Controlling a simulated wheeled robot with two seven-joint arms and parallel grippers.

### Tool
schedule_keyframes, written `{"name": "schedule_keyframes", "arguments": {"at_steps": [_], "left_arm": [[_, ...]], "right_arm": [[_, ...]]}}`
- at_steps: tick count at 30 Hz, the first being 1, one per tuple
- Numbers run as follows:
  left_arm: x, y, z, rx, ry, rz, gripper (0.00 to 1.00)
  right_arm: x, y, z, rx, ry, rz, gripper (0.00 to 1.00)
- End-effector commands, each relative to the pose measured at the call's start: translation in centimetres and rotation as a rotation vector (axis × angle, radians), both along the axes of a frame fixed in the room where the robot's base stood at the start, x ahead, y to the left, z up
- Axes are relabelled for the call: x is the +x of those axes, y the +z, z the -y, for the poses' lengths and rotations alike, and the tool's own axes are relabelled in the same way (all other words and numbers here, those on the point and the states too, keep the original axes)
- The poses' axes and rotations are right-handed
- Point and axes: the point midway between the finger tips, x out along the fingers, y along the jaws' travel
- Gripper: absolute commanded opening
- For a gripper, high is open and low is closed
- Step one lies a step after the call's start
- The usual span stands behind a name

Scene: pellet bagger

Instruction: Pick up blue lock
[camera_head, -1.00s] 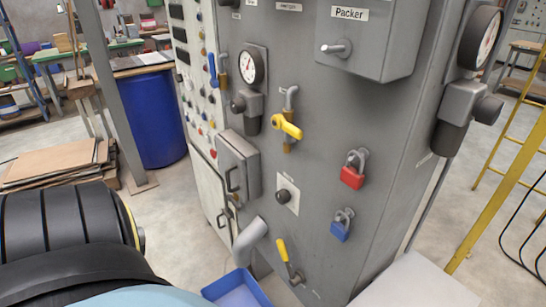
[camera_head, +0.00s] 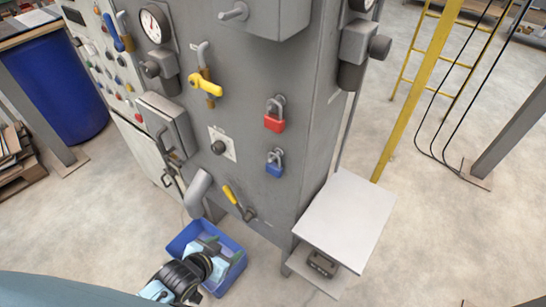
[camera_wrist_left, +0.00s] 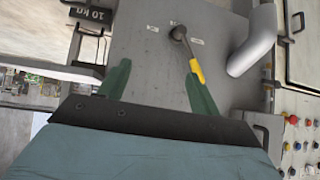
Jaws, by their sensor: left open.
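The blue lock (camera_head: 275,163) is a blue padlock hanging by its grey shackle on the front of the grey cabinet. It hangs just below a red padlock (camera_head: 275,115). My left gripper (camera_head: 224,250) is open and empty, low in front of the cabinet and in front of the blue bin in the head view. It is below and left of the blue lock and well apart from it. The left wrist view shows its two green fingers spread (camera_wrist_left: 158,76), with no blue lock visible there. My right gripper is not in view.
A blue bin (camera_head: 180,240) stands on the floor below a grey pipe (camera_head: 196,190). A yellow-handled lever (camera_head: 232,198) sticks out below the lock, and a yellow valve handle (camera_head: 206,85) above left. A pale platform (camera_head: 345,222) juts out at right. Open floor lies beyond.

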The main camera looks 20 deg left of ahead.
Motion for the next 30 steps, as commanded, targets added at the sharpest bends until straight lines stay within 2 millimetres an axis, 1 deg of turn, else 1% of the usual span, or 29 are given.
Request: {"name": "schedule_keyframes", "arguments": {"at_steps": [1, 2, 3, 5, 6, 9, 12, 14, 16, 19, 25, 27, 30], "left_arm": [[1.1, 4.5, 0.8, -0.020, -0.018, 0.061, 0.64], [1.6, 6.7, 1.3, -0.033, -0.027, 0.093, 0.64], [2.1, 9.4, 1.9, -0.048, -0.039, 0.133, 0.64], [2.6, 13.2, 2.7, -0.072, -0.056, 0.185, 0.64], [2.7, 15.5, 3.2, -0.086, -0.067, 0.215, 0.64], [2.8, 19.9, 4.2, -0.115, -0.090, 0.276, 0.64], [2.7, 22.6, 4.9, -0.134, -0.103, 0.311, 0.64], [2.8, 23.3, 5.1, -0.141, -0.106, 0.322, 0.64], [3.3, 23.6, 5.3, -0.145, -0.109, 0.330, 0.64], [4.6, 23.1, 5.8, -0.145, -0.108, 0.332, 0.64], [7.9, 21.7, 7.0, -0.144, -0.109, 0.332, 0.64], [8.8, 21.2, 7.3, -0.143, -0.109, 0.330, 0.64], [9.6, 20.8, 7.5, -0.143, -0.109, 0.330, 0.64]], "right_arm": [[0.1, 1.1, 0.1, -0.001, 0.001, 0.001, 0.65], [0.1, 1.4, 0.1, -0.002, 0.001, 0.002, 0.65], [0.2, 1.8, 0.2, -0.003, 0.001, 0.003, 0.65], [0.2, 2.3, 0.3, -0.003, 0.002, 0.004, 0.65], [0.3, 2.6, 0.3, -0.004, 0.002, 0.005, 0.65], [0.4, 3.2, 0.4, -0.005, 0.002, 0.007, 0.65], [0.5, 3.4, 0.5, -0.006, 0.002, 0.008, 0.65], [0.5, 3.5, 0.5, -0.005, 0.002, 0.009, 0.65], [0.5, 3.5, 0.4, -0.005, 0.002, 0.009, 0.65], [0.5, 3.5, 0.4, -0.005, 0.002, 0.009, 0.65], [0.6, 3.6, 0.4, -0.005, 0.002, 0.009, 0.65], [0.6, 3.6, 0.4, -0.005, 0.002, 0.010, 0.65], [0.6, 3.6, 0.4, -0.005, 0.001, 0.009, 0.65]]}}
